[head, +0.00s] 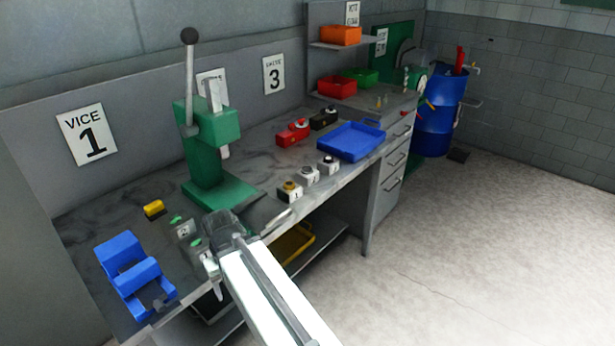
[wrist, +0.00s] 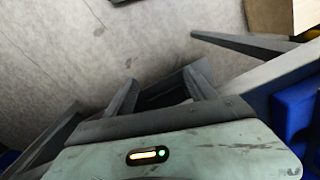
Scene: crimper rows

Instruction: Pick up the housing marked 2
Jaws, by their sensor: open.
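A small block with a 2 on its front (head: 184,231) and a green piece behind its tag (head: 175,219) sits on the bench, left of the green press. I take it for the housing marked 2. A second small block with a green top (head: 196,244) is just in front of it, partly covered by my arm; I cannot read its mark. My gripper shows in the wrist view (wrist: 161,86), open, with nothing between its fingers. In the head view my arm's end is beside the blocks, at the bench's front edge; its fingertips are not clear there.
A green lever press (head: 212,145) stands behind the blocks. A blue vice (head: 133,270) is at the left, a yellow block (head: 154,208) nearby. White button boxes (head: 309,175) and a blue tray (head: 350,141) lie to the right. The floor (head: 480,240) is clear.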

